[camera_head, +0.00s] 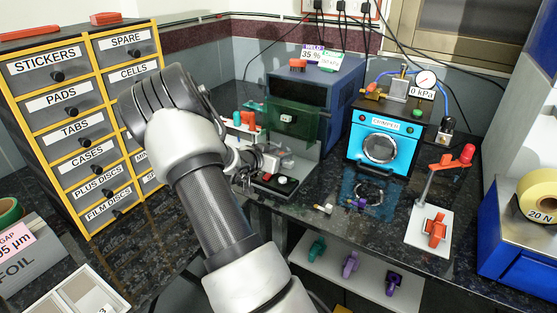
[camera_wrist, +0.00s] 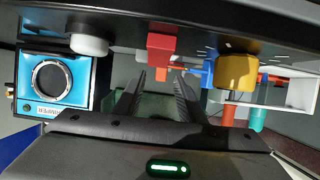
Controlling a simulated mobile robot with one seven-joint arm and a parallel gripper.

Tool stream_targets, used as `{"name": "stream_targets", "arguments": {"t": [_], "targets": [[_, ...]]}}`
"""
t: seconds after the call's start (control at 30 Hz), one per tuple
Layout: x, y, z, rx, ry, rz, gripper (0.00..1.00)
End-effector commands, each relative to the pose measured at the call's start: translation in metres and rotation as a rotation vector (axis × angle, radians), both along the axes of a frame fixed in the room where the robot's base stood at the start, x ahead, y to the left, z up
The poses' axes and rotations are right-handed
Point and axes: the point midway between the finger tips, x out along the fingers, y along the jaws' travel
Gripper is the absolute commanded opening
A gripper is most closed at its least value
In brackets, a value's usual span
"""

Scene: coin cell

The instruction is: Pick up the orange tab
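In the head view my arm hides part of this area. An orange piece (camera_head: 248,119) stands there beside a teal one, left of the dark blue box. I cannot tell whether the fingers touch anything.
The blue crimper (camera_head: 385,140) stands on the right and also shows in the wrist view (camera_wrist: 60,82). A yellow-orange cylinder (camera_wrist: 237,72) and a white round knob (camera_wrist: 90,46) flank the block. Labelled drawers (camera_head: 85,120) stand on the left. An orange clamp (camera_head: 436,230) lies on a white plate.

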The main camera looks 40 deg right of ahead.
Motion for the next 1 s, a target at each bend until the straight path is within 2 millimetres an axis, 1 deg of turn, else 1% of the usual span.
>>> {"name": "stream_targets", "arguments": {"t": [0.03,0.13,0.23,0.4,0.47,0.6,0.63,0.87,1.0], "targets": [[0.002,-0.008,-0.005,0.0,-0.001,0.0,0.36],[0.005,-0.016,-0.008,0.0,-0.001,0.002,0.36],[0.006,-0.019,-0.008,0.0,-0.001,0.003,0.36],[0.006,-0.019,-0.008,0.001,-0.001,0.003,0.36],[0.006,-0.019,-0.008,0.001,-0.001,0.003,0.28],[0.006,-0.019,-0.008,0.001,-0.001,0.003,0.04],[0.006,-0.019,-0.008,0.001,-0.001,0.003,0.0],[0.006,-0.019,-0.008,0.001,-0.001,0.003,0.0],[0.006,-0.017,-0.004,0.001,-0.001,0.003,0.0]]}}
